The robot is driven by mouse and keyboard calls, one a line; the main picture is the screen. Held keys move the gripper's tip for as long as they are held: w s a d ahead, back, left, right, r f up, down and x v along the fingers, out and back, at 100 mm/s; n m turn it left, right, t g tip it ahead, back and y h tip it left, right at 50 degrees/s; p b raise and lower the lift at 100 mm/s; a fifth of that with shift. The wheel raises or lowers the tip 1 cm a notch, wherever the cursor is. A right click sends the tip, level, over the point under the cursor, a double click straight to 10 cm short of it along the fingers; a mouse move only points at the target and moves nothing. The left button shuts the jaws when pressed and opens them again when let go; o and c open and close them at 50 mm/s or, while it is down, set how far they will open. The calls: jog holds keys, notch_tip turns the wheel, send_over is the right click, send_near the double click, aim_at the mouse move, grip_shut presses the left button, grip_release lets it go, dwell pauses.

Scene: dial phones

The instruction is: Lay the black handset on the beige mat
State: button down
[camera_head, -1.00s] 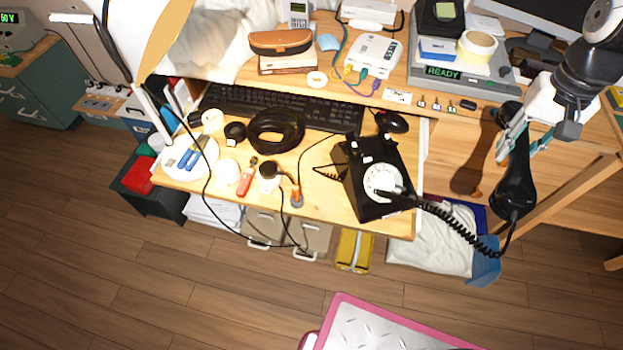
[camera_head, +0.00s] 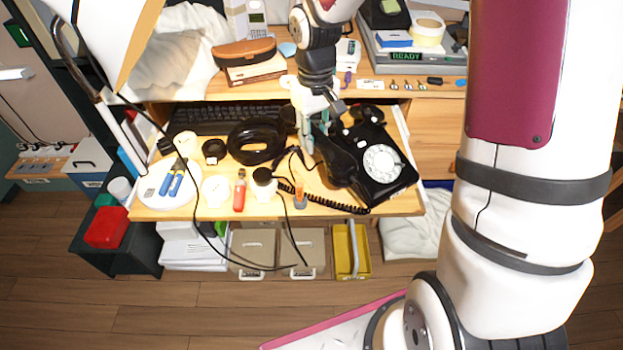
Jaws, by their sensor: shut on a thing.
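My gripper (camera_head: 315,138) is shut on the black handset (camera_head: 339,165) above the pulled-out desk shelf. The handset slants, with its lower right end close to the left side of the black dial phone (camera_head: 380,165). Part of it is hidden behind the fingers. I cannot tell whether it touches the shelf. Its coiled cord (camera_head: 325,200) runs along the front of the shelf below the phone. I cannot pick out a beige mat for certain; it may be covered by the handset or gripper.
A thin black cable crosses the left side. My arm covers the right of the view.

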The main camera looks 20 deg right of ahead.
aim_at(315, 177)
notch_tip(315, 177, down, 10)
jog(key=b, duration=0.2)
jog(key=shift+d+r+b, duration=0.1)
jog(key=shift+d+b, duration=0.05)
jog(key=shift+b, duration=0.2)
jog(key=c, duration=1.3)
grip_release()
